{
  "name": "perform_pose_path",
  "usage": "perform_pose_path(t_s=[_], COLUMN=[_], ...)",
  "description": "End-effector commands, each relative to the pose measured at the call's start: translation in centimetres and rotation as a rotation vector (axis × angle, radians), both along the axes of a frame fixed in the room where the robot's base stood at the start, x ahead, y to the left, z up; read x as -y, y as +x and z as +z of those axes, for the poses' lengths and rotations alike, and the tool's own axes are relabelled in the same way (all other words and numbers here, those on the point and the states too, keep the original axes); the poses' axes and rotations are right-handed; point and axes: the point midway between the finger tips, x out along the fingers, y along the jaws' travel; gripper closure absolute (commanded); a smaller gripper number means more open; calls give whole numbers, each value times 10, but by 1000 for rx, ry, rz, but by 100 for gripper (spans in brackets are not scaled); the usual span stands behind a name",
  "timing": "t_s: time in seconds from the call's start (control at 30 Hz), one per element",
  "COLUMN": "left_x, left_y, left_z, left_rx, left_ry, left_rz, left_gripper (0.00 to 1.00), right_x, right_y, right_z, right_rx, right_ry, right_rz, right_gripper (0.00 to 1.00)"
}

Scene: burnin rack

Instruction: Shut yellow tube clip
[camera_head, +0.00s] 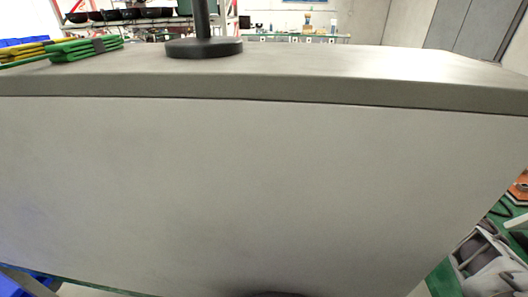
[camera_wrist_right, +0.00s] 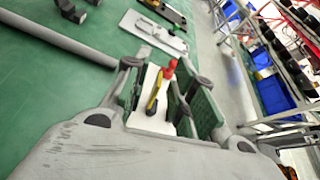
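In the right wrist view, my right gripper (camera_wrist_right: 165,85) is open, its two fingers with green inner pads spread to either side. Between them show a yellow clip (camera_wrist_right: 153,101) with a dark part and a red piece (camera_wrist_right: 169,69) just beyond it. Both are in front of a white plate-like surface (camera_wrist_right: 150,122). The view does not show whether the fingers touch either one, or whether the yellow clip is open or shut. The head view does not show the clip clearly. My left gripper is not in view.
In the head view, a grey panel with a flat top (camera_head: 330,65) fills the middle. A black round base (camera_head: 204,47) and green bundles (camera_head: 85,48) are on top. The wrist view shows a green surface (camera_wrist_right: 50,75), a grey bar (camera_wrist_right: 60,38), a light plate (camera_wrist_right: 152,32) and blue bins (camera_wrist_right: 272,94).

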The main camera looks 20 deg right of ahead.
Motion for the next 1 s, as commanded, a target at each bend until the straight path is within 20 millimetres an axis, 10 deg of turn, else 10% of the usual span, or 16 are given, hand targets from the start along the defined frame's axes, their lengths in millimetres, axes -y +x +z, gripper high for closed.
perform_pose_path(t_s=[0.5,0.7,1.0], left_x=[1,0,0], left_y=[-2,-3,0], left_z=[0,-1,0], left_rx=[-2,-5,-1], left_ry=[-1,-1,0], left_rz=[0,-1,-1], left_gripper=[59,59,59], right_x=[-8,-8,-8], right_y=[4,4,4], right_z=[-3,-3,-3], right_rx=[1,1,-2], right_ry=[0,0,1], right_rz=[0,0,0], right_gripper=[74,100,100])
